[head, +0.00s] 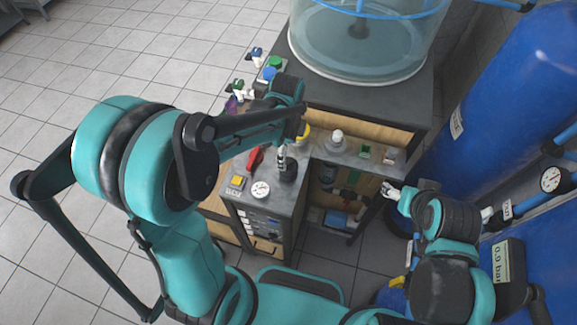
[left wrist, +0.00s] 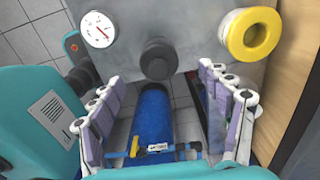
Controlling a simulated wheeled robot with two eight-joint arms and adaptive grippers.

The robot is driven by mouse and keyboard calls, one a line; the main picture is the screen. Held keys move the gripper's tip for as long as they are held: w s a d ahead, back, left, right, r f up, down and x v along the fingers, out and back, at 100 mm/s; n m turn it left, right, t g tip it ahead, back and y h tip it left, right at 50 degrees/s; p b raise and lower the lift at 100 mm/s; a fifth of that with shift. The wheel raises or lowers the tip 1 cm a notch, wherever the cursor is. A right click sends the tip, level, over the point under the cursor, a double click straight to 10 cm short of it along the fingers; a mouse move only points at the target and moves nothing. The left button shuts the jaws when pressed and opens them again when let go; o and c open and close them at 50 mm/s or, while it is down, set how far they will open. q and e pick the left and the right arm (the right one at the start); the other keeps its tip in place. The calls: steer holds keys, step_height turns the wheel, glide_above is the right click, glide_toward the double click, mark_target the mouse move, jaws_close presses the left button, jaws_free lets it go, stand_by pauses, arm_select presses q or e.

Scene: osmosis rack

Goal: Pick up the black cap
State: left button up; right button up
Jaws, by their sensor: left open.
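The black cap (head: 289,170) is a dark round piece on the grey top of the console. It also shows in the left wrist view (left wrist: 158,60), upper middle, near the grey panel's edge. My left gripper (head: 281,157) is mostly hidden by its arm in the head view, with its tips close by the cap. In the left wrist view the left gripper (left wrist: 164,112) has its two pale fingers wide apart with nothing between them. The cap lies ahead of the gap, between the two finger lines. My right gripper (head: 389,190) is small and away to the right; its opening is unclear.
A round gauge (head: 260,189), a yellow button (head: 237,182) and a red handle (head: 255,158) sit left of the cap. A yellow ring (left wrist: 250,34) is right of it in the wrist view. A white knob (head: 337,136) stands on the rear ledge. Blue tanks (head: 480,110) fill the right.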

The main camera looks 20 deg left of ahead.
mark_target(289, 160)
arm_select(q)
steer(key=f, duration=0.3)
steer(key=f+b, duration=0.1)
steer(key=f, duration=0.1)
steer(key=shift+s+d, duration=0.1)
steer(key=shift+d, duration=0.15)
steer(key=shift+s, duration=0.1)
steer(key=c, duration=1.2)
